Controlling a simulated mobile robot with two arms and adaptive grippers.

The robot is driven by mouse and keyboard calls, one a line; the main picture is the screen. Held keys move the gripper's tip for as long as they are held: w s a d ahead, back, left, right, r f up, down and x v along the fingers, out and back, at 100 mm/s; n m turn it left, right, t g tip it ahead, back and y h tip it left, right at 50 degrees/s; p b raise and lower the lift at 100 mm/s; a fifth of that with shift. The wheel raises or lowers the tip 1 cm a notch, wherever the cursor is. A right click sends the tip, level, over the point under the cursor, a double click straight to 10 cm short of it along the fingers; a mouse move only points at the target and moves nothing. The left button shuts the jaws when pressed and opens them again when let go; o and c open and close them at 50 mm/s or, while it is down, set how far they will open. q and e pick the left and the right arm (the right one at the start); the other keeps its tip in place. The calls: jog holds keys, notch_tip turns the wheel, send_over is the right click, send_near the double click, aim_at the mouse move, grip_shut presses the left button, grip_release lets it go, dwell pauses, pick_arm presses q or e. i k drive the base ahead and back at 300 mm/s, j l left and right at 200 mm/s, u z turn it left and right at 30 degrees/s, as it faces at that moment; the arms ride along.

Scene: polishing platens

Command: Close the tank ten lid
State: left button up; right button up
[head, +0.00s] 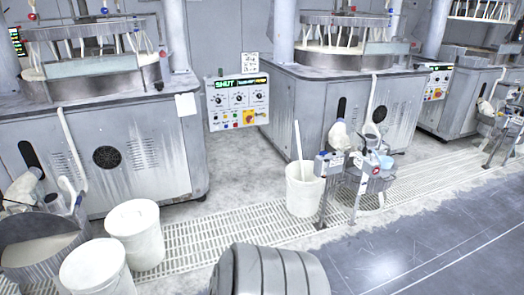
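A round grey metal tank (42,270) stands at the lower left, cut off by the frame edge. Its top looks open, with pale liquid inside. Another, smaller-looking metal tank (372,182) stands at the foot of the middle machine, with pale and blue items around its top. I cannot read a number on either tank, so I cannot tell which is tank ten. No lid can be clearly made out. Neither of my grippers is in view.
White buckets (135,235) stand beside the left tank, and one white bucket (304,190) with a stick stands by the middle tank. Grey polishing machines (120,155) line the back. A control panel (238,103) reads SHUT. Dark floor (420,245) at the right is clear.

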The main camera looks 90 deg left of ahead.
aim_at(23, 227)
jog(key=u, duration=4.6)
jog(key=i+j+u, duration=0.2)
jog(key=i+u, duration=0.15)
jog(key=i, duration=0.3)
jog(key=i+u, duration=0.35)
jog(key=i, duration=0.3)
jog(key=i+l+u, duration=0.15)
jog(key=i+u, duration=0.2)
jog(key=i, duration=0.3)
jog(key=i+j, duration=0.1)
jog(key=i, duration=0.4)
jog(key=i+j, duration=0.1)
jog(key=i, duration=0.4)
jog(key=l+z, duration=0.05)
